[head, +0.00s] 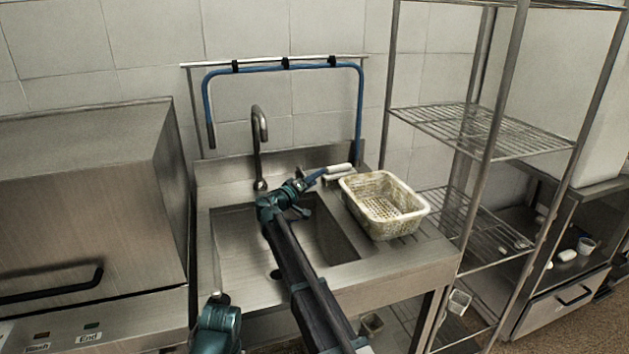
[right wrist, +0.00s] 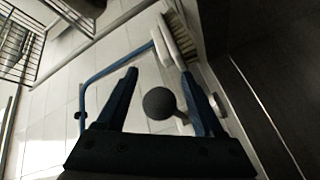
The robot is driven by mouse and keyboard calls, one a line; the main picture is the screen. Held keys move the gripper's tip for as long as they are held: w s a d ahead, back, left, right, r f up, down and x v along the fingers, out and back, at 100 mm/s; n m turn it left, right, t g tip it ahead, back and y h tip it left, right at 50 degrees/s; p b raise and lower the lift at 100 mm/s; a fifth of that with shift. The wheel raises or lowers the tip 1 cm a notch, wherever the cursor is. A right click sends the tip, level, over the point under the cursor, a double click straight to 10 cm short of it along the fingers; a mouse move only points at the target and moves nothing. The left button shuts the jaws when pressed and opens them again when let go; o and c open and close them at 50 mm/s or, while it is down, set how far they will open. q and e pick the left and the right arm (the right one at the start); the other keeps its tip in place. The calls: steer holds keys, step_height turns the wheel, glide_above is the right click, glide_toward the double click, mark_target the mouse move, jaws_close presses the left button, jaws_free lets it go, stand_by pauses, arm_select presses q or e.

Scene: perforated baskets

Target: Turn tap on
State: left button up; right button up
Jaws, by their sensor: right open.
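The steel gooseneck tap (head: 258,140) stands at the back of the sink (head: 232,255) in the head view. My right gripper (head: 317,178) is over the back right of the sink, to the right of the tap's base. In the right wrist view its two blue fingers (right wrist: 160,73) are apart. A dark round knob (right wrist: 158,103) on a short stem shows between them. It looks like the tap's handle, but I cannot tell whether the fingers touch it. My right arm hides this area in the head view.
A dirty perforated basket (head: 385,205) stands on the drainboard to the right. A white-backed brush (right wrist: 176,38) is close beyond the fingers. A blue hose (head: 290,68) hangs on the wall frame. A wire shelf (head: 480,130) stands right, a steel machine (head: 85,200) left.

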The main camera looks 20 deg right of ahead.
jaws_close()
stand_by(0.3)
stand_by(1.1)
